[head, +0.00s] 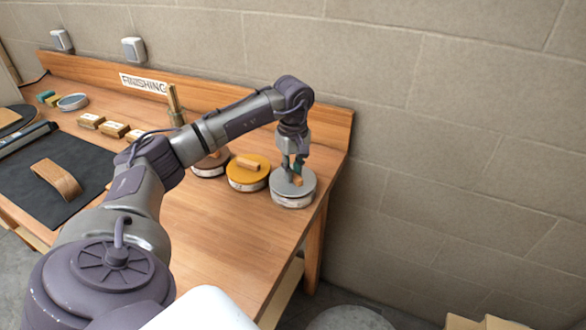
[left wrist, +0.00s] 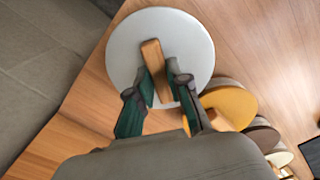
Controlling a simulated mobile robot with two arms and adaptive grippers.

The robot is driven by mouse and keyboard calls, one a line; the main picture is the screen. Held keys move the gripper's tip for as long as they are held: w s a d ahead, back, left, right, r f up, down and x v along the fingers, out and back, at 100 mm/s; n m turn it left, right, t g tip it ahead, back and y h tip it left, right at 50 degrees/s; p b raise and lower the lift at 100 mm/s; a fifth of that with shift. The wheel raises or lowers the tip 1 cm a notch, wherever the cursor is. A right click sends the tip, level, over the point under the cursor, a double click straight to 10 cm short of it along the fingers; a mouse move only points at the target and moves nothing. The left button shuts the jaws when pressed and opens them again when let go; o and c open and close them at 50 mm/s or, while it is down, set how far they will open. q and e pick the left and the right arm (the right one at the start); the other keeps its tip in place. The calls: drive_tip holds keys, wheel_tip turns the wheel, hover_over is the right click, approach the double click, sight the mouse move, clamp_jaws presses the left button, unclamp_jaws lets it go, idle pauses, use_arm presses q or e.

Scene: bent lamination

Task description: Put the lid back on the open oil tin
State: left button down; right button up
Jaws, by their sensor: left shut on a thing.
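A round grey lid (head: 300,181) with a wooden bar handle sits at the top of a tin (head: 292,201) near the right end of the bench. I cannot tell whether it is fully seated. In the left wrist view the lid (left wrist: 123,40) looks pale and round, and it hides the tin below. My left gripper (head: 297,174) comes down from above and is shut on the wooden handle (left wrist: 152,55); its green-padded fingers (left wrist: 162,84) are on either side of it. My right gripper is not in view.
A yellow-lidded tin (head: 235,173) stands just left of the grey one, with a brown-lidded tin (head: 203,168) beyond, partly hidden by my arm. Wooden blocks (head: 114,130) and a curved wood piece on a dark mat (head: 92,168) lie further left. The bench front (head: 235,235) is clear.

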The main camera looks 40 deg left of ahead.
use_arm(q)
drive_tip(key=c, duration=0.5)
unclamp_jaws()
drive_tip(key=shift+c, duration=0.2)
drive_tip(key=shift+r+p, duration=2.6)
drive_tip(key=shift+r, duration=0.9)
clamp_jaws()
drive_tip(key=shift+f, duration=0.25)
